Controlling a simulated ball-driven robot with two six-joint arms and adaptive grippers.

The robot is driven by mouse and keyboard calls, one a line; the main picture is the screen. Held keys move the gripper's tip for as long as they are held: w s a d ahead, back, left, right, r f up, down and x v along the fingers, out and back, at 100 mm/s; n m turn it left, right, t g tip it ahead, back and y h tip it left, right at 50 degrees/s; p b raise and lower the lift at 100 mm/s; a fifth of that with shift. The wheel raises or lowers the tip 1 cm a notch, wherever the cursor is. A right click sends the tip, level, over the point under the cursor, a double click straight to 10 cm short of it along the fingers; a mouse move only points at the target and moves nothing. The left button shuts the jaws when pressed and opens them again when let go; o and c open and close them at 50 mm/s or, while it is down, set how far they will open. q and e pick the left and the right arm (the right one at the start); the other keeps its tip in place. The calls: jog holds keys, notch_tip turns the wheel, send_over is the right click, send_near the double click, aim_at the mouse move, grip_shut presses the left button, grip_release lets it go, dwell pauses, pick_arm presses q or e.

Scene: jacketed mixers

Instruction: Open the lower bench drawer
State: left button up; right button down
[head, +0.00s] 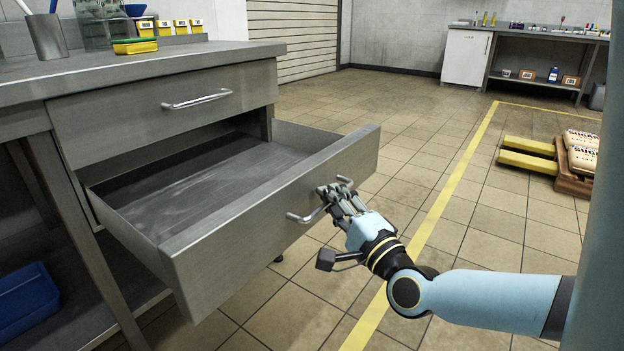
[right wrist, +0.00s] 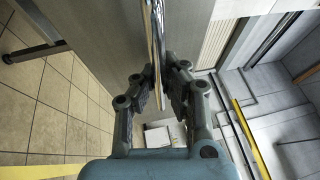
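The lower bench drawer (head: 270,222) is pulled well out of the bench, and its inside looks empty. Its bar handle (head: 304,217) is on the front face, with its middle hidden by my fingers. My right gripper (head: 333,196) is at this handle. In the right wrist view the handle (right wrist: 157,35) runs between the two fingers of the gripper (right wrist: 162,80), which are closed around it. The upper drawer (head: 165,105) above is shut, with its own handle (head: 197,101). My left gripper is in neither view.
The bench top (head: 150,66) carries yellow-labelled boxes (head: 166,28), a sponge (head: 134,46) and a metal cup (head: 46,36). A blue bin (head: 27,299) is on the lower shelf. Sacks on a pallet (head: 572,186) lie at right. The tiled floor before the drawer is clear.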

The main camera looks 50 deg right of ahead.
jog(key=shift+s+f, duration=0.2)
jog(key=shift+s, duration=0.25)
jog(key=c, duration=1.4)
grip_release()
jog(key=shift+w+r, duration=0.1)
jog(key=v, duration=1.2)
